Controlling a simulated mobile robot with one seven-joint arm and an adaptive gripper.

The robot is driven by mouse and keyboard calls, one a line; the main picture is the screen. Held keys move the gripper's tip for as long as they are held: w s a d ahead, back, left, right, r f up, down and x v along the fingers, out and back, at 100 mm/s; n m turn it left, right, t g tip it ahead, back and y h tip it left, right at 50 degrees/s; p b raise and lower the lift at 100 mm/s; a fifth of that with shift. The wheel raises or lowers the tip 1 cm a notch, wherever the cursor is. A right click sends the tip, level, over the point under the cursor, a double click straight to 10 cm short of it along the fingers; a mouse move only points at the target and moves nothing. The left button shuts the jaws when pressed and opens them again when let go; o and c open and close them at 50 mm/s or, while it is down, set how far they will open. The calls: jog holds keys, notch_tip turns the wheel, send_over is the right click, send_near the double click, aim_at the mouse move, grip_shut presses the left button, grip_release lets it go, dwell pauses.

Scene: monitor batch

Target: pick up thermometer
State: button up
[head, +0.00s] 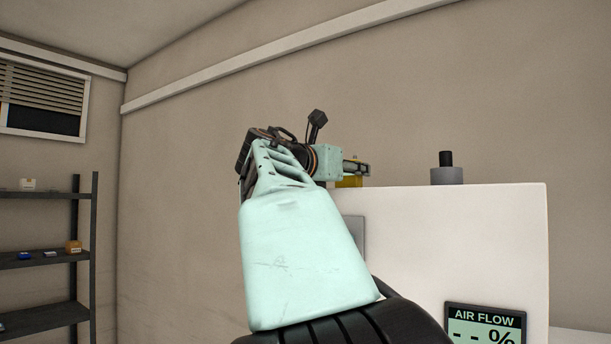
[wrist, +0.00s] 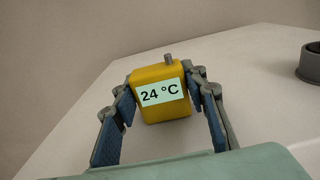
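The thermometer is a small yellow block (wrist: 160,112) with a white display reading 24 °C and a short grey stub on top. It stands upright on the white surface. My gripper (wrist: 159,80) has its two blue-padded fingers spread around it, one on each side. The fingertips are close to its sides, and I see no firm grip. In the head view a bit of the yellow thermometer (head: 349,183) shows below my gripper (head: 357,167), on top of the white cabinet; the rest is hidden.
A grey cylinder with a black knob (head: 447,168) stands on the white cabinet (head: 480,240) to the right; its edge also shows in the wrist view (wrist: 310,63). An AIR FLOW display (head: 485,325) is on the cabinet front. Dark shelves (head: 45,262) stand far left.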

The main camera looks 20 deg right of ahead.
jog(key=c, duration=0.6)
jog(key=shift+o, duration=0.2)
jog(key=shift+r, duration=0.15)
